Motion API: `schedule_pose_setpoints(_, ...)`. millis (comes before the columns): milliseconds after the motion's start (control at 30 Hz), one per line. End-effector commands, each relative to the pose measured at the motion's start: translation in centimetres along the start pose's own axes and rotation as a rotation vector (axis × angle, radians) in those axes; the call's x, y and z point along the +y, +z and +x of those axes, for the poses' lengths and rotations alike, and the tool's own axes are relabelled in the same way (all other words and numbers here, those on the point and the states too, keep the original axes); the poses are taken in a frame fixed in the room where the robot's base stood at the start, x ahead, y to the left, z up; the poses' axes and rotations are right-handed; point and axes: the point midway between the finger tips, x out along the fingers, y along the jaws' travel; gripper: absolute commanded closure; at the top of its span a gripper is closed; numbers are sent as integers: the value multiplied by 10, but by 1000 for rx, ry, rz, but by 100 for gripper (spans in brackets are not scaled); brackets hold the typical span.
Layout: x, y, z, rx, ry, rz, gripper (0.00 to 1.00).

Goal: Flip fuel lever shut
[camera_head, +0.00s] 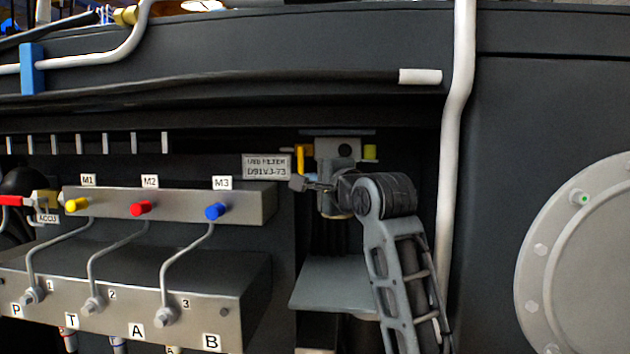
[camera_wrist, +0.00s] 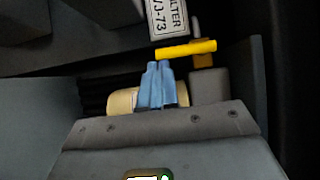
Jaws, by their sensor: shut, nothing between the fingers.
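The fuel lever is a yellow bar (camera_head: 304,158) at the fuel filter, just right of the filter label. In the head view it stands roughly upright. In the wrist view the yellow lever (camera_wrist: 187,49) lies nearly level across the picture, joined to a yellow stub at its right end. My gripper (camera_head: 298,184) is just below the lever in the head view. In the wrist view my gripper's blue fingers (camera_wrist: 158,66) are together and empty, with their tips just under the lever's left half. I cannot tell whether they touch it. My arm partly hides the filter body.
The filter label (camera_head: 266,166) is left of the lever. A grey valve block (camera_head: 170,205) with yellow, red and blue knobs stands further left. A grey shelf plate (camera_head: 335,284) lies below my gripper. A pale vertical pipe (camera_head: 455,150) runs close on the right.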

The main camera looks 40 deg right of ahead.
Motion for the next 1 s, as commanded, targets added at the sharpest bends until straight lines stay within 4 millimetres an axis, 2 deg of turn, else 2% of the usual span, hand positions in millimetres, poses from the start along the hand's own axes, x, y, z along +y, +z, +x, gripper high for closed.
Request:
schedule_pose_setpoints(767, 5, 7, 4, -1, -66, 100, 100)
schedule_pose_setpoints(1000, 9, 13, 8, -3, -120, 183, 100)
